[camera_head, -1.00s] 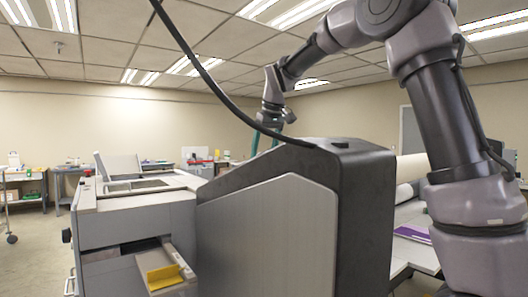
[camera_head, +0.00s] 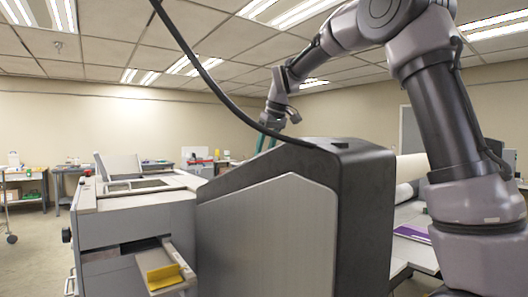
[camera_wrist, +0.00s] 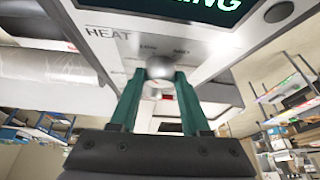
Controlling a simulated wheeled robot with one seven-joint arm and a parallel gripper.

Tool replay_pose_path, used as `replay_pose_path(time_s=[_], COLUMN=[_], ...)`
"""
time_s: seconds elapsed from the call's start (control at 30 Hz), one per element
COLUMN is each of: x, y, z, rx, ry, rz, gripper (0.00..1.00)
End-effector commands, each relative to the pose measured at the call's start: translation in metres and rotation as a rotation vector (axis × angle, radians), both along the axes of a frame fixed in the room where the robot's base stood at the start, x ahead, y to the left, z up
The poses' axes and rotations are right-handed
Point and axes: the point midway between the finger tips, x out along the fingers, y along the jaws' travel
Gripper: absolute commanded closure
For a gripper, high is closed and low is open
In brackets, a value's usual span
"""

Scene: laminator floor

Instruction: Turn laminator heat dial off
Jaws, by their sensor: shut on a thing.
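The heat dial (camera_wrist: 158,68) is a round, shiny grey knob on a light panel in the wrist view, beside the printed word HEAT (camera_wrist: 107,33). My gripper (camera_wrist: 157,85) has two green fingers, one on each side of the dial, shut on it. Smaller markings sit around the dial, too blurred to read surely. Part of a dark display (camera_wrist: 190,8) with green letters shows above. In the head view my gripper (camera_head: 267,142) reaches down behind the large grey and black machine (camera_head: 265,240), which hides the fingertips and dial.
A grey machine with a yellow piece (camera_head: 163,275) on its tray stands at the left. A black cable (camera_head: 205,75) crosses the head view. A purple sheet (camera_head: 411,233) lies at the right. Tables (camera_head: 25,175) stand far back, with open floor at the left.

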Motion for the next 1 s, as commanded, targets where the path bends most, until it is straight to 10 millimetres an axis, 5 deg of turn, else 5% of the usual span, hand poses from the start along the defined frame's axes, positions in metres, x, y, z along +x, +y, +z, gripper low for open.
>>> replay_pose_path(time_s=[1.0], x=[0.0107], y=[-0.0060], z=[-0.0006], rx=[0.241], ry=[0.158], rz=[0.775], gripper=[1.00])
